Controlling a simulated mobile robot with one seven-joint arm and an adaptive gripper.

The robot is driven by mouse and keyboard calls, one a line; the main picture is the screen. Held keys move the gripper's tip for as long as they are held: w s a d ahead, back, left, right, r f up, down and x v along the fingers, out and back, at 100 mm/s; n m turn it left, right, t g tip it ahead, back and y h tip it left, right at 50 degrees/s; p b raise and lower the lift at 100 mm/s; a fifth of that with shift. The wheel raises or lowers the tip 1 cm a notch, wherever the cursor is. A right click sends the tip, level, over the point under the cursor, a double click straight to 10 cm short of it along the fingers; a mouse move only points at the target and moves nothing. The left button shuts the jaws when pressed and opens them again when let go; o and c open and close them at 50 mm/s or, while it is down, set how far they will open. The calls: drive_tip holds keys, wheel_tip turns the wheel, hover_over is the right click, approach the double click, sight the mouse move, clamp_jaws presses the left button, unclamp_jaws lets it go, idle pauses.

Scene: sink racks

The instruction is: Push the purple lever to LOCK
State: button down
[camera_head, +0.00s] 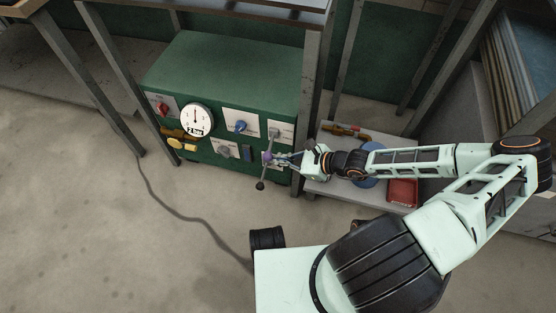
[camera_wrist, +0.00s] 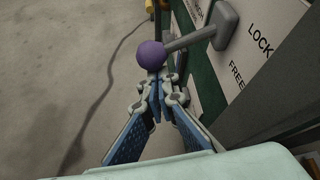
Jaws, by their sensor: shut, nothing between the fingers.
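The purple lever's round knob (camera_wrist: 151,55) sits on a grey arm (camera_wrist: 190,41) in the wrist view. The arm runs right to a grey pivot on the panel. The LOCK label (camera_wrist: 262,40) and the FREE label (camera_wrist: 237,75) are to the right; the knob stands out from the panel, left of both. My gripper (camera_wrist: 158,88) is shut and empty, its tips just below the knob in the picture; I cannot tell if they touch it. In the head view the purple knob (camera_head: 267,156) is small, just left of my gripper (camera_head: 283,158).
The green box (camera_head: 215,85) carries a gauge (camera_head: 196,119), a red knob (camera_head: 162,108), a blue knob (camera_head: 240,126) and a dark-balled lever (camera_head: 260,186). A metal rack post (camera_head: 307,100) stands close to my gripper. A low shelf with a red tray (camera_head: 402,191) lies under my arm.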

drive_tip(key=shift+s+a+r+m+g+p, duration=0.1)
drive_tip(key=shift+s+r+m+g+p, duration=0.2)
drive_tip(key=shift+p, duration=0.4)
wheel_tip(320, 180, up, 6)
drive_tip(key=m+g+y+p, duration=0.1)
drive_tip(key=m+g+p, duration=0.1)
drive_tip(key=p, duration=0.4)
drive_tip(key=shift+s+a+m+g+p, duration=0.2)
drive_tip(key=shift+s+m+g+p, duration=0.15)
drive_tip(key=shift+s+m+g, duration=0.05)
drive_tip(key=shift+w+r, duration=0.1)
drive_tip(key=shift+r, duration=0.1)
idle(0.4)
